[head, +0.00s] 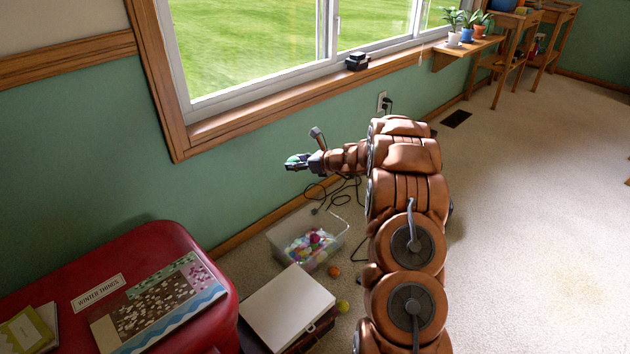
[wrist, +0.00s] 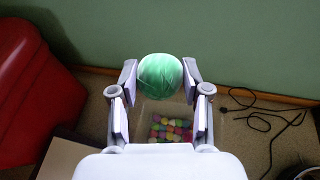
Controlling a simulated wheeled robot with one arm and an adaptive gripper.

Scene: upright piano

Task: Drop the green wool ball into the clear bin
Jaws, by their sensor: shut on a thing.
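My gripper (head: 294,163) is shut on the green wool ball (wrist: 160,76), which sits between its two fingertips. In the head view the ball is small and partly hidden by the fingers. The gripper is held in the air, close to the green wall. The clear bin (head: 337,250) stands on the carpet, well below the gripper, and holds several coloured balls. In the wrist view the bin (wrist: 232,131) shows below and behind the held ball, partly covered by the gripper.
A red trunk (head: 215,300) with a game box (head: 160,300) on top stands left. A white-topped box (head: 288,305) is beside the bin. An orange ball (head: 334,271) and a yellow-green ball (head: 343,306) lie on the carpet. Black cables (wrist: 265,120) lie right of the bin.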

